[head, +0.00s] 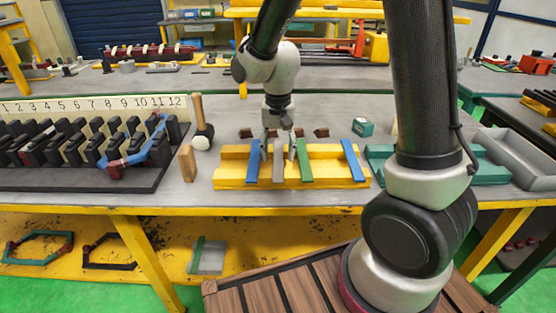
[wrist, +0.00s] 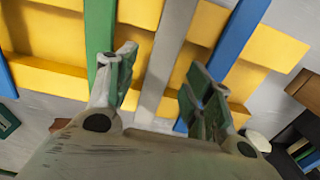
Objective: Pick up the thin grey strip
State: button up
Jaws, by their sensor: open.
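The thin grey strip (head: 279,167) lies across the yellow rack (head: 232,181), between a blue strip (head: 253,162) on its left and a green strip (head: 304,163) on its right. My gripper (head: 279,143) is over the back part of the rack at the grey strip, pointing down. In the wrist view my gripper (wrist: 162,75) is open, and the grey strip (wrist: 170,50) runs between its two fingers. One finger overlaps the green strip (wrist: 98,25) in that view, and the other is by the blue strip (wrist: 236,40). I see no contact with the grey strip.
Another blue strip (head: 353,162) lies at the rack's right end. A mallet (head: 201,125) and a wooden block (head: 187,163) stand left of the rack. A green rack (head: 490,170) and a grey tray (head: 515,155) are at right. Small dark blocks lie behind the rack.

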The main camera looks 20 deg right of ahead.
jog(key=shift+f, duration=0.5)
jog(key=shift+c, duration=0.4)
jog(key=c, duration=0.9)
